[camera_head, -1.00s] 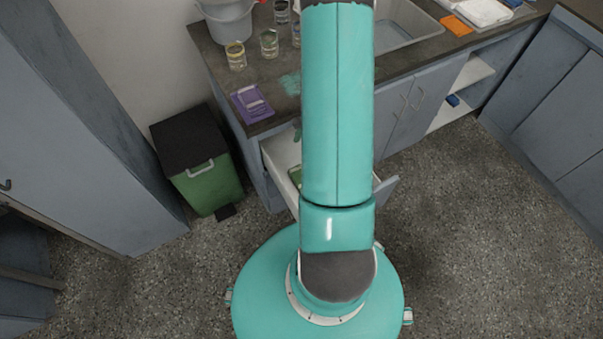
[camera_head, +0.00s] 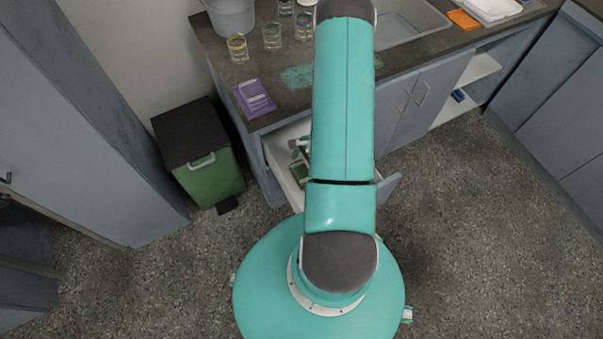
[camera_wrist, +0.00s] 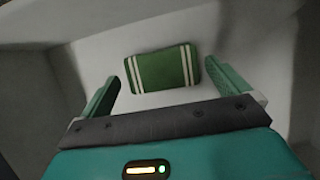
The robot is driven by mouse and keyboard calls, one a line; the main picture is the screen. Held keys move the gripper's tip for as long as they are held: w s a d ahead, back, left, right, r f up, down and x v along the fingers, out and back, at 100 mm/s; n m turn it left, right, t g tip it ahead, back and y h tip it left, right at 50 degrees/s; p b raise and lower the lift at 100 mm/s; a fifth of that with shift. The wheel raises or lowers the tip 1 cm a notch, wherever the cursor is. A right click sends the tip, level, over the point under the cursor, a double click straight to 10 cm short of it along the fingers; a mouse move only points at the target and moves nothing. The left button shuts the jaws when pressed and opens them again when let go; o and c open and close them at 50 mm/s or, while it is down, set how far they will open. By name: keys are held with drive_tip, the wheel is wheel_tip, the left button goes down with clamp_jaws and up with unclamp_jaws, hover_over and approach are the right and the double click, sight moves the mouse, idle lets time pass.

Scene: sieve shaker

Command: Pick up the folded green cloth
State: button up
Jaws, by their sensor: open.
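The folded green cloth (camera_wrist: 165,69) has white stripes near its two ends and lies flat on the white bottom of an open drawer. In the wrist view it sits ahead of my gripper (camera_wrist: 166,80), between the two green fingers as seen from the wrist. My gripper is open and empty; how far it is above the cloth is hard to tell. In the head view part of the cloth (camera_head: 300,172) shows in the drawer (camera_head: 275,155), with my gripper partly visible just above it.
The drawer walls stand close around the gripper. Above is a dark counter (camera_head: 285,103) with glass beakers (camera_head: 272,37), a purple item (camera_head: 254,98) and a sink (camera_head: 410,22). A green bin (camera_head: 205,178) stands left of the drawer.

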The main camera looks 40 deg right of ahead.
sight(301, 172)
drive_tip(key=shift+x, duration=1.5)
drive_tip(key=c, duration=0.7)
drive_tip(key=shift+r, duration=0.45)
wheel_tip(301, 172, up, 2)
drive_tip(key=shift+r, duration=0.1)
drive_tip(key=s+d+r, duration=1)
